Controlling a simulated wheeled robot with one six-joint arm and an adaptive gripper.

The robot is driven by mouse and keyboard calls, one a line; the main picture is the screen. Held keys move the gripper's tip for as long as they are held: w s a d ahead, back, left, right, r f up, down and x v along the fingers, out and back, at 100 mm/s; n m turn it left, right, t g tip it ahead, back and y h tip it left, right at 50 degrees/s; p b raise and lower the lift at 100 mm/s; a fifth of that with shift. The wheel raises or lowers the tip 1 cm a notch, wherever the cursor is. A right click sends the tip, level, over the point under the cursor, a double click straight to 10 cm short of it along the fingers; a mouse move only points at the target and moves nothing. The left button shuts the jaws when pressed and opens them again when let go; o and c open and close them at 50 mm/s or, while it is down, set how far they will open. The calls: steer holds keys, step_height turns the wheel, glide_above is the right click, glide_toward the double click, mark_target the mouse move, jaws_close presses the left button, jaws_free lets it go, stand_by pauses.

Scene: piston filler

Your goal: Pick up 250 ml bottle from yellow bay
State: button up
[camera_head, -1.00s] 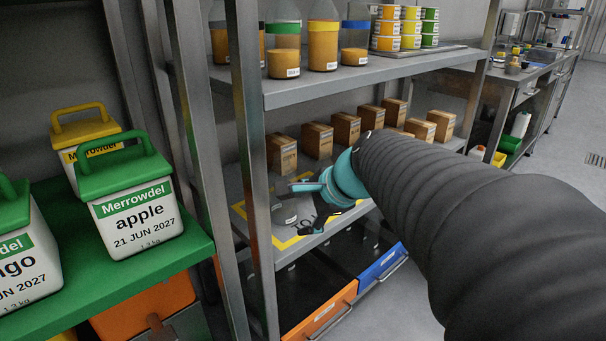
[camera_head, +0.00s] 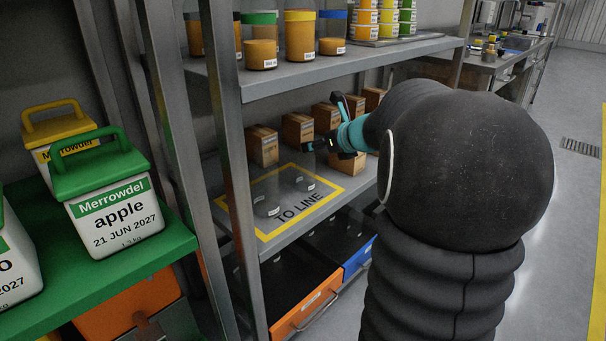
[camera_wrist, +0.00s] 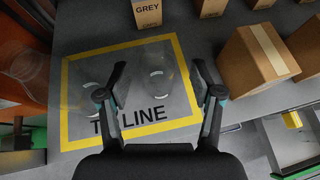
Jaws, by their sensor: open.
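The yellow bay (camera_head: 262,236) is a yellow-outlined square marked "TO LINE" on the shelf; it also fills the middle of the wrist view (camera_wrist: 118,47). Two clear, nearly see-through bottles with small white labels stand in it, one nearer (camera_head: 267,203) and one farther (camera_head: 304,181). The wrist view shows one at left (camera_wrist: 90,88) and one at right (camera_wrist: 160,84). I cannot read their labels or tell which is 250 ml. My gripper (camera_head: 323,124) is open and empty, above the bay's far side. In the wrist view its fingers (camera_wrist: 158,66) point towards the right bottle.
Several brown cartons (camera_head: 298,129) stand along the shelf behind the bay, one (camera_wrist: 262,60) close to the right. Filled jars (camera_head: 299,36) stand on the shelf above. Steel posts (camera_head: 233,170) rise in front. Orange (camera_head: 305,305) and blue (camera_head: 358,257) bins sit below.

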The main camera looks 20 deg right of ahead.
mark_target(306, 165)
steer(key=shift+a+x, duration=0.15)
steer(key=shift+x, duration=1.4)
steer(key=shift+a+x, duration=0.15)
steer(key=shift+x, duration=1.45)
steer(key=shift+s, duration=0.1)
jaws_close()
